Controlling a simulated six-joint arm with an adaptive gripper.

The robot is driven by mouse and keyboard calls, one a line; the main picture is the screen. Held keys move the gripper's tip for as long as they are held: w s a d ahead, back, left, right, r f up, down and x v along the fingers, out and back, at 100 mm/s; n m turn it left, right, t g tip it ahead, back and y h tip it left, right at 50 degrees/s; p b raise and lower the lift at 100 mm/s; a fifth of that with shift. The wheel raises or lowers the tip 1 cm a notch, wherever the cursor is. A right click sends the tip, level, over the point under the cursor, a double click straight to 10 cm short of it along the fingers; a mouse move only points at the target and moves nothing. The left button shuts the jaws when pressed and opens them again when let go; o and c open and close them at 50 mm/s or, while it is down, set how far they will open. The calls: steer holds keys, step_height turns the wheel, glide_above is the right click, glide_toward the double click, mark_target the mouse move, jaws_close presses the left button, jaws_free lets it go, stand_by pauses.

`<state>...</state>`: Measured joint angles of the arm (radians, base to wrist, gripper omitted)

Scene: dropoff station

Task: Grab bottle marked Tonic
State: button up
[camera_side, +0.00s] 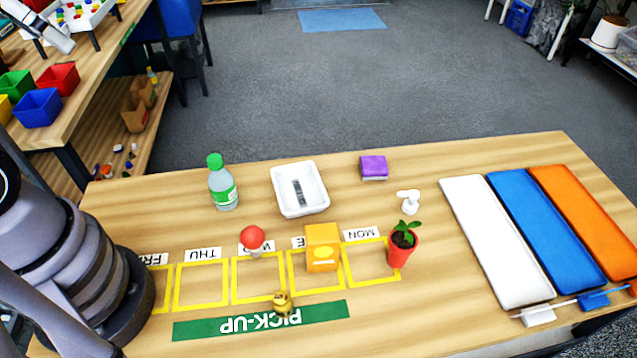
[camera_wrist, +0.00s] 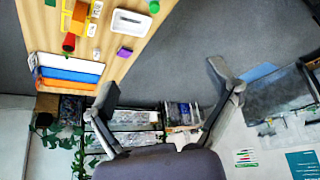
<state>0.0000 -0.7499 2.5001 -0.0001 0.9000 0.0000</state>
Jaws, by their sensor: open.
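A clear bottle with a green cap and a green-and-white label (camera_side: 223,187) stands upright at the back left of the table in the side view. The lettering on its label is too small to read, so I cannot confirm that it says Tonic. A green cap, apparently the bottle's (camera_wrist: 154,7), shows at the top edge of the wrist view. My gripper (camera_wrist: 162,78) is open and empty in the wrist view, with its fingers wide apart and away from the tabletop. It is outside the side view, where only part of my arm shows at the left.
A white tray (camera_side: 318,204) with a dark item stands right of the bottle. A purple sponge (camera_side: 373,166), a white pump dispenser (camera_side: 409,203), a red plant pot (camera_side: 401,250), an orange box (camera_side: 322,262) and a red-topped item (camera_side: 252,237) stand nearby. White (camera_side: 480,230), blue and orange trays lie right.

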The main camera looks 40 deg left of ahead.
steer(key=n+g+h, duration=0.7)
steer(key=n+h, duration=0.4)
steer(key=h, duration=0.2)
glide_above(224, 187)
steer(key=s+a, duration=0.4)
step_height(224, 187, down, 18)
steer(key=a+f+n+t, duration=0.1)
steer(key=f+n+t, duration=0.3)
steer(key=f+n, duration=0.1)
steer(key=a+f+n+t, duration=0.1)
steer(key=f+n+t, duration=0.4)
steer(key=f, duration=0.3)
steer(key=a+f+n+t, duration=0.1)
steer(key=f+n+t, duration=0.3)
steer(key=f, duration=0.3)
steer(key=shift+w+a+n+t, duration=0.1)
steer(key=shift+a+n+t, duration=0.2)
steer(key=shift+n, duration=0.4)
steer(key=shift+d+f, duration=0.15)
steer(key=shift+f, duration=0.05)
steer(key=x, duration=0.7)
steer(key=shift+w, duration=0.15)
steer(key=shift+c, duration=0.3)
